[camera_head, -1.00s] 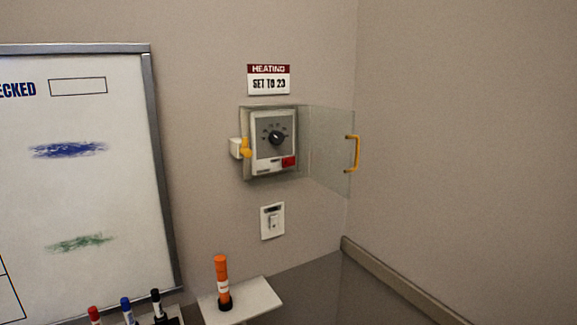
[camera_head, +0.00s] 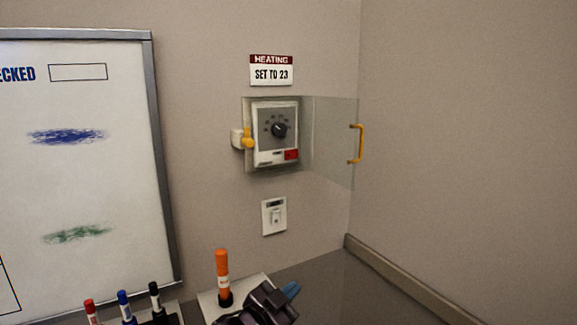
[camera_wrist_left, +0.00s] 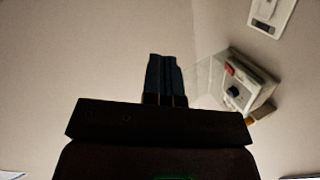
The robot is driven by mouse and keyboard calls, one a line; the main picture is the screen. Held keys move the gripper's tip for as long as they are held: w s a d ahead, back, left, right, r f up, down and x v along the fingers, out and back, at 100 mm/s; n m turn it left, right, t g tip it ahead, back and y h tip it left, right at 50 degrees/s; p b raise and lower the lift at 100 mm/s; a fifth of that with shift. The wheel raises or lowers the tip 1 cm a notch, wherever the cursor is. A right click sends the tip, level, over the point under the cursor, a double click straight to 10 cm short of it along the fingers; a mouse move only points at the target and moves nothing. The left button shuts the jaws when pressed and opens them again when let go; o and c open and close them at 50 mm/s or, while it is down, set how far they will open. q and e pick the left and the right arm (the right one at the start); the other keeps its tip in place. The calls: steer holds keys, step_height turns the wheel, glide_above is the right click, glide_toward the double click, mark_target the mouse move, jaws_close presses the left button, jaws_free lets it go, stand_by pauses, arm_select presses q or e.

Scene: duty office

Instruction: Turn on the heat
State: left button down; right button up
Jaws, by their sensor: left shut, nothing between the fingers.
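The heating thermostat (camera_head: 276,133) is on the wall in a clear box, with a black dial (camera_head: 279,129) and a red rocker (camera_head: 291,155) at its lower right. The clear cover (camera_head: 330,140) stands open to the right, with a yellow handle (camera_head: 357,144). A yellow latch (camera_head: 247,139) is at the box's left side. My left gripper (camera_head: 291,290) is low in the head view, below and apart from the thermostat. In the left wrist view its fingers (camera_wrist_left: 164,76) are together and empty, with the thermostat (camera_wrist_left: 244,86) beyond them to the right. My right gripper is not seen.
A wall switch (camera_head: 274,216) is below the thermostat. A sign (camera_head: 271,70) above reads "HEATING SET TO 23". An orange marker (camera_head: 222,277) stands on a small shelf (camera_head: 207,304). A whiteboard (camera_head: 110,190) with several pens is at left. The right wall is bare.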

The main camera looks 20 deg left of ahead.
arm_select(q)
steer(key=w+d+r+m+t+h+b, duration=0.1)
steer(key=w+d+r+m+b, duration=0.2)
steer(key=r, duration=0.8)
steer(key=w+d+r+m+b, duration=0.15)
steer(key=w+r+m, duration=0.35)
steer(key=r, duration=0.5)
steer(key=a+r+n+y, duration=0.1)
steer(key=a+y, duration=0.6)
steer(key=y, duration=0.3)
steer(key=shift+r+g, duration=0.3)
steer(key=shift+w+a, duration=0.1)
